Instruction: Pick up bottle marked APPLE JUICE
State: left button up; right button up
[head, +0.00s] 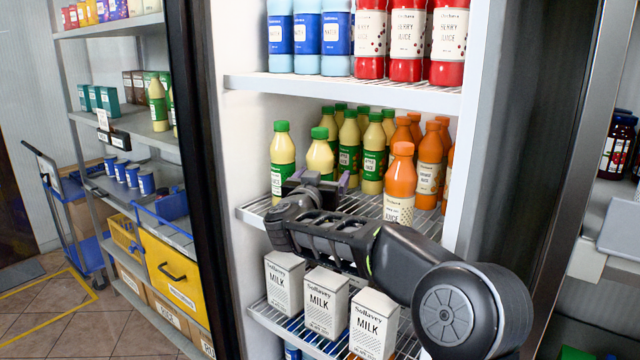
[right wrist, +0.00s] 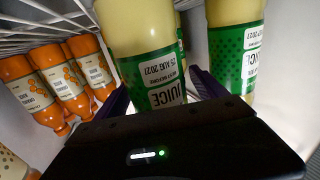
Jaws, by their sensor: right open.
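Several yellow bottles with green caps stand on the middle fridge shelf (head: 375,207). One APPLE JUICE bottle (head: 320,153) is at the front behind my right gripper (head: 318,178), which hides its lower part. In the right wrist view this bottle (right wrist: 140,35), with a green JUICE label, is between the purple fingers of the open gripper (right wrist: 162,92). I cannot tell whether the fingers touch it. A second yellow bottle (head: 283,158) stands close on the left and shows in the wrist view too (right wrist: 236,45). My left gripper is not in view.
Orange juice bottles (head: 400,180) stand on the right of the same shelf. Milk cartons (head: 325,297) stand below my right arm. Berry juice bottles (head: 408,42) and blue-labelled bottles (head: 308,35) stand on the shelf above. The fridge's side wall is close on the left.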

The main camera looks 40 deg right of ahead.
grip_shut()
dwell(0.8)
jog(key=shift+r, duration=0.1)
